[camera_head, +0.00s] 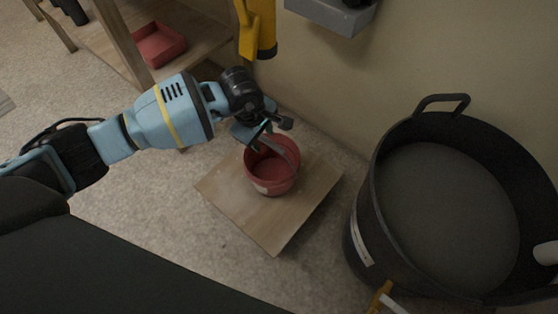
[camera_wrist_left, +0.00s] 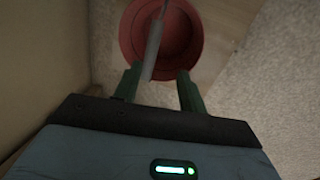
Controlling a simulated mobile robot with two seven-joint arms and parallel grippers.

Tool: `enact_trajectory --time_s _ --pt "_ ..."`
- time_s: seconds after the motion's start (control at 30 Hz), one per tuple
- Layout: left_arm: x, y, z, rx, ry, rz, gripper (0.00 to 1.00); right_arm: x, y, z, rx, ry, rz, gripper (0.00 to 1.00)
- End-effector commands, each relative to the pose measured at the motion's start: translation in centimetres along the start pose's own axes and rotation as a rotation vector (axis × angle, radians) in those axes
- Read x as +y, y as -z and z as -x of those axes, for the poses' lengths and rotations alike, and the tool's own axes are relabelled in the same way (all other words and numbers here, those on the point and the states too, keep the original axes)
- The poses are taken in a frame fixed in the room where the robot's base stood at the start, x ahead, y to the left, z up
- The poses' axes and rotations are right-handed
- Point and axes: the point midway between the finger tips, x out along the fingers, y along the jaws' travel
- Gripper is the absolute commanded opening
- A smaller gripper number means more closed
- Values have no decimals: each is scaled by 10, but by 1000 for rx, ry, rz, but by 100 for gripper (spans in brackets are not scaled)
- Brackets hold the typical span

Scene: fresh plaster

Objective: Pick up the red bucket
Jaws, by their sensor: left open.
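The red bucket (camera_head: 268,187) stands upright on a low wooden board in the head view, with a grey handle (camera_head: 288,150) over its opening. My left gripper (camera_head: 267,132) is at the bucket's far upper-left rim. In the left wrist view the bucket (camera_wrist_left: 186,66) lies just ahead of the open fingers of my left gripper (camera_wrist_left: 158,84). The grey handle (camera_wrist_left: 153,48) runs between the two fingertips; I see no grip on it. My right gripper is not in view.
The wooden board (camera_head: 229,203) lies on the speckled floor by the wall. A large black tub (camera_head: 360,213) of grey material stands to the right. A yellow tool (camera_head: 257,27) hangs on the wall. A wooden shelf holds a red tray (camera_head: 158,47).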

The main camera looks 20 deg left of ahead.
Motion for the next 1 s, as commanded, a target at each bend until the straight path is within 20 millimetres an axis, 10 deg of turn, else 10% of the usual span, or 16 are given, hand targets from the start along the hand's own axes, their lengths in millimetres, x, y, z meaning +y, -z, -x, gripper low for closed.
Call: enact_trajectory --time_s 1.0 --pt "6 5 -55 29 4 -25 41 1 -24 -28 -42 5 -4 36"
